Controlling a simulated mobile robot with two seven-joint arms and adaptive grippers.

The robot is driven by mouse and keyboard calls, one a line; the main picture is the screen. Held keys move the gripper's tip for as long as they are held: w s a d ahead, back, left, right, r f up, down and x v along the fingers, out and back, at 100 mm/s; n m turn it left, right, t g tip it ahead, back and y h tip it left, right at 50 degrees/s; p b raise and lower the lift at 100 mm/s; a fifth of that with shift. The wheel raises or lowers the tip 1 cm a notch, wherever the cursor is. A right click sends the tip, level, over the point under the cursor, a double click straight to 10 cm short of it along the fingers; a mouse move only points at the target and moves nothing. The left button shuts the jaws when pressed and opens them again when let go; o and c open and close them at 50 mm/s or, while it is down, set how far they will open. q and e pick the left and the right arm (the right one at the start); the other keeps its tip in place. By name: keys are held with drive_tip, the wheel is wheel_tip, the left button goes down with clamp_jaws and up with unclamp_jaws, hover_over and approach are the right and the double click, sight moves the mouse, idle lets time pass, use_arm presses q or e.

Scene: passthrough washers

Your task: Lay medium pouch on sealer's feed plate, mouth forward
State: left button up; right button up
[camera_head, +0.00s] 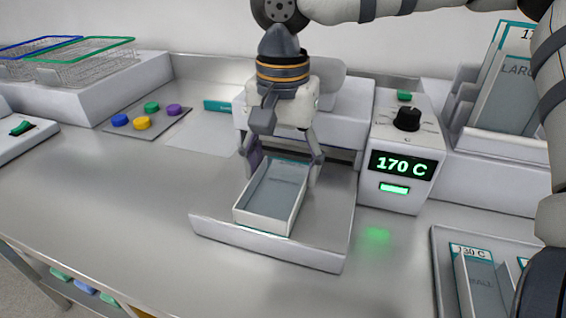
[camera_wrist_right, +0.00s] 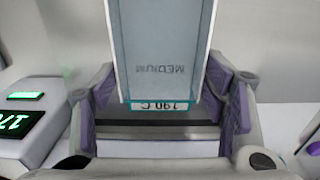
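The medium pouch (camera_head: 272,192), a grey panel with pale raised walls, lies on the sealer's feed plate (camera_head: 325,235). It is marked MEDIUM in the wrist view (camera_wrist_right: 160,45), where its teal-edged end carries a "190 C" label. That end faces the sealer (camera_head: 345,110). My right gripper (camera_head: 284,168) points down over this far end. Its purple-padded fingers (camera_wrist_right: 168,105) stand on either side of the pouch, with small gaps showing in the wrist view. Which end is the mouth I cannot tell. My left gripper is not in view.
The control box (camera_head: 395,150) reads 170 C with a green light. A tray (camera_head: 440,245) of small pouches is at front right, a rack of large pouches (camera_head: 505,90) at back right. Coloured discs (camera_head: 145,117) and wire baskets (camera_head: 75,60) are left. The counter's front left is clear.

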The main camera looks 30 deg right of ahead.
sight(283, 171)
drive_tip(key=shift+o, duration=1)
wheel_tip(283, 171, up, 12)
